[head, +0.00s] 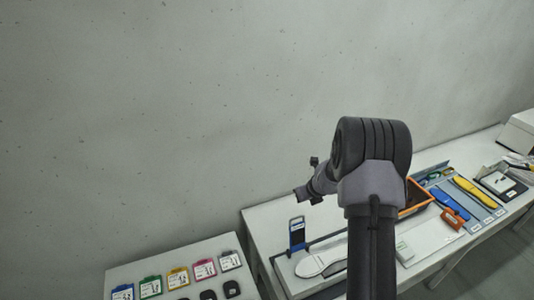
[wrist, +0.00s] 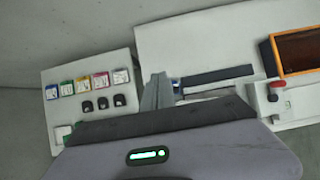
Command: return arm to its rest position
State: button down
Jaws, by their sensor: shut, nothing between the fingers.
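My arm rises in front of the long white table in the head view, its dark elbow bent high above the table. My gripper (wrist: 157,90) shows in the wrist view as grey fingers closed together with nothing between them. It is over the gap between the two tables and appears clear of both. In the head view the end of my arm points left and away, partly hidden behind the elbow, and the fingertips are too small to make out.
A smaller table (head: 190,265) with several coloured cards and black pieces stands at left. The long table (head: 262,222) holds a blue upright piece (head: 297,233), a white insole shape (head: 318,261), an orange-rimmed bin (head: 424,186) and a blue-and-yellow tool tray. A plain wall stands behind.

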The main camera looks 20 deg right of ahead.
jog(key=s+a+n+y+b, duration=0.1)
jog(key=s+a+n+b, duration=0.3)
jog(key=a+n+b, duration=0.6)
jog(key=s+a+n+y+b, duration=0.1)
jog(key=s+a+n+b, duration=0.55)
jog(key=b, duration=0.75)
jog(key=s+a+f+n+b, duration=0.4)
jog(key=s+f+n+b, duration=0.3)
jog(key=s+b, duration=0.3)
jog(key=s+a+f+n+b, duration=0.5)
jog(key=s+f+n+b, duration=0.2)
jog(key=s, duration=0.6)
notch_tip(320, 180, down, 2)
jog(key=b, duration=0.3)
jog(key=shift+s+f+b, duration=0.2)
jog(key=shift+s+b, duration=0.05)
jog(key=shift+b, duration=0.15)
jog(key=shift+a+n, duration=0.1)
jog(key=shift+n, duration=0.15)
